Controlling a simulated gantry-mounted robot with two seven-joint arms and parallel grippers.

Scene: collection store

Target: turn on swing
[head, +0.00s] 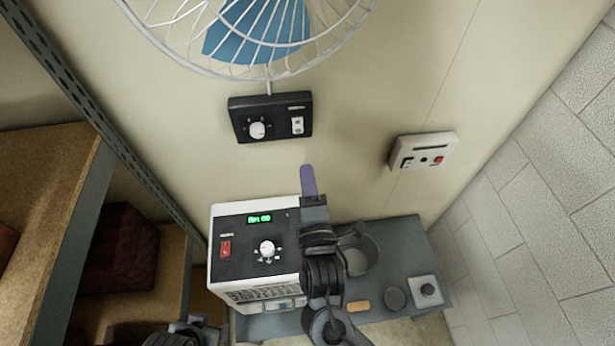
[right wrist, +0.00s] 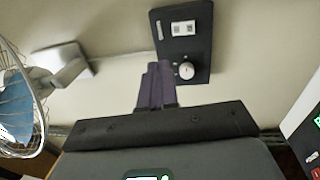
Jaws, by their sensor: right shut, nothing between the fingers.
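A black control panel (head: 270,117) is on the wall just under the fan (head: 258,28). It has a white round dial (head: 257,130) and a white rocker switch (head: 297,125); both also show in the right wrist view, the dial (right wrist: 187,70) nearer the fingers and the switch (right wrist: 183,29) farther off. The switch's position is too small to read. My right gripper (head: 308,180) is shut and empty, its purple fingers below the panel and apart from the switch in the head view. A dark arm part shows at the lower left edge; no left fingers are visible.
A white appliance (head: 228,218) with a green display stands below left, close to my right arm. A wall box (head: 423,151) with a red button is to the right. Shelves (head: 50,220) are at left.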

